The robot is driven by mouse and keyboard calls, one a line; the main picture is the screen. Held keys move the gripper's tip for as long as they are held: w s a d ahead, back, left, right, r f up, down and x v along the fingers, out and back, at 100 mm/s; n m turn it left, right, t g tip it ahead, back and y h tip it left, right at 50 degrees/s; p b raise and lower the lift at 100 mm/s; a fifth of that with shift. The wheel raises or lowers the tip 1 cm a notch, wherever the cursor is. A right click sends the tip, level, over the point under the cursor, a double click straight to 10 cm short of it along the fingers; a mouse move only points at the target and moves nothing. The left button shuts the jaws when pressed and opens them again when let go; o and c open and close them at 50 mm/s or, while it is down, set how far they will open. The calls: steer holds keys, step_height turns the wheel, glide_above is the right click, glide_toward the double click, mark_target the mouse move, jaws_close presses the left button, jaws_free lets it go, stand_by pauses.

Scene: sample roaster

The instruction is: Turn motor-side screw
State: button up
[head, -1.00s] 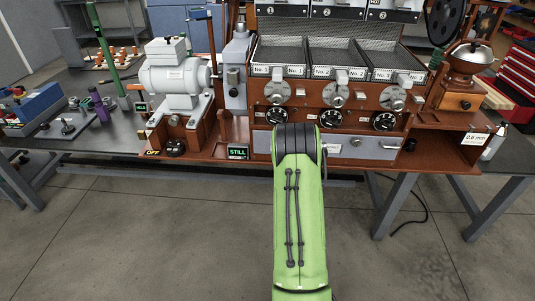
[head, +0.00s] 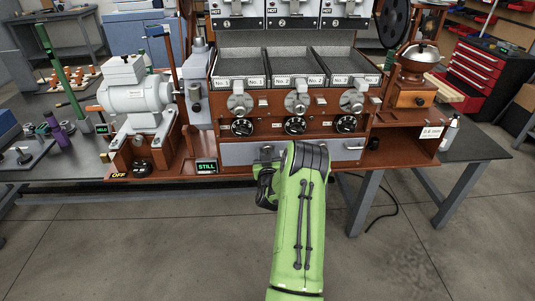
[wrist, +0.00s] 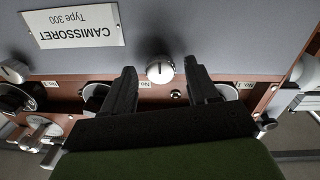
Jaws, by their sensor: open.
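A silver slotted screw knob (wrist: 160,70) sits on the grey front panel (wrist: 210,35) of the roaster in the wrist view. My gripper (wrist: 161,84) is open, with one dark finger on each side of this knob and gaps between. I cannot tell how far the fingertips are from the panel. A second silver slotted knob (wrist: 14,72) shows at the left edge. In the head view my gripper (head: 265,186) is dark and mostly hidden behind my green arm, low in front of the grey panel (head: 235,153). The grey motor (head: 138,98) stands on the left.
The wrist view shows an upside-down name plate (wrist: 73,25). Black dials (head: 295,126) line the wooden front above the grey panel. A small "STILL" display (head: 206,166) stands to the left. The floor in front is clear.

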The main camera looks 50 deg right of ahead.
steer(key=c, duration=1)
steer(key=shift+c, duration=0.2)
